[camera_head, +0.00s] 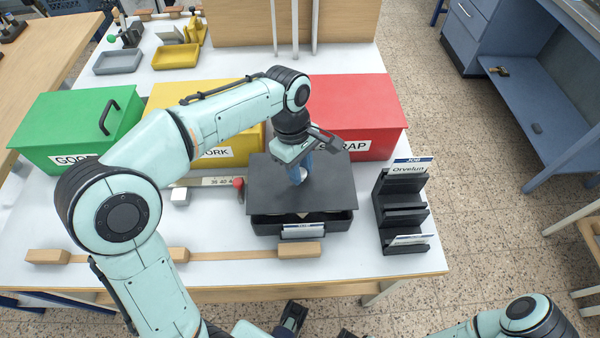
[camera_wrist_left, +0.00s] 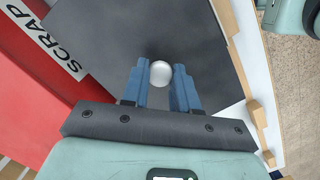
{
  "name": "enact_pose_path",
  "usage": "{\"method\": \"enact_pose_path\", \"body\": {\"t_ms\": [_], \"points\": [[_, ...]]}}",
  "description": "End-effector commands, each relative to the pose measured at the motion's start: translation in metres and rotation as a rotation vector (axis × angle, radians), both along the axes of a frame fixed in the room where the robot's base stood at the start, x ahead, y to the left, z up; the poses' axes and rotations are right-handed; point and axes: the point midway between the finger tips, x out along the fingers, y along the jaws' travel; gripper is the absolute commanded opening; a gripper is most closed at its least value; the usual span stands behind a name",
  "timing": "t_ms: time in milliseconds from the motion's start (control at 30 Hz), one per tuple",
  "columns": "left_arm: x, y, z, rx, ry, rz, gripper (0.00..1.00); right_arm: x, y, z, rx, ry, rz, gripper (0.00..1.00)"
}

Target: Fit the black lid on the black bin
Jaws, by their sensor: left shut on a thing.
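The black lid (camera_head: 330,190) is a flat dark plate over the black bin (camera_head: 267,229). A strip of the bin's inside shows between the lid's front edge and the bin's front rim, with pale pieces in it. Whether the lid touches the rim at the back cannot be told. My left gripper (camera_head: 300,172) is over the lid with its blue fingers on the lid's silver knob. In the left wrist view the knob (camera_wrist_left: 160,73) sits between the fingertips, with the lid (camera_wrist_left: 205,45) behind. Dark parts of mine show at the bottom edge; the right gripper is not clear.
Green (camera_head: 60,145), yellow (camera_head: 222,152) and red (camera_head: 385,125) boxes stand behind the bin. A black card rack (camera_head: 388,217) stands close to its right. A wooden strip (camera_head: 215,255) lies along the front.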

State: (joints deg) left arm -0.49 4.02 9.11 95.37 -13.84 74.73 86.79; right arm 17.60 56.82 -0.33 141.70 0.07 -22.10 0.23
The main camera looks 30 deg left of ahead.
Motion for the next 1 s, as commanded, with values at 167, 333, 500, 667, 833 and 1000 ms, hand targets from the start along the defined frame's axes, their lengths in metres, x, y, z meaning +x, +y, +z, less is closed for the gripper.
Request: {"method": "enact_pose_path", "body": {"t_ms": [167, 333, 500, 667, 833, 1000], "points": [[0.0, 0.0, -0.02, 0.0, 0.0, 0.001, 0.0, -0.001, 0.0, -0.004, -0.001, 0.002, 0.0, 0.32], [0.0, 0.0, -0.02, 0.0, -0.001, 0.0, 0.0, -0.001, 0.0, -0.004, 0.0, 0.001, 0.0, 0.32], [0.0, 0.0, -0.022, 0.0, -0.001, 0.0, 0.0, -0.001, 0.0, -0.005, -0.001, 0.002, 0.0, 0.32], [0.0, 0.0, -0.027, 0.0, 0.0, 0.0, 0.0, -0.001, 0.0, -0.007, 0.0, 0.001, -0.001, 0.32], [0.0, 0.0, -0.032, 0.0, 0.001, 0.0, 0.0, -0.001, 0.0, -0.009, 0.0, 0.0, -0.001, 0.32], [0.0, 0.0, -0.032, 0.0, 0.0, 0.0, 0.51, -0.001, 0.0, -0.009, 0.0, -0.001, -0.001, 0.32]]}}
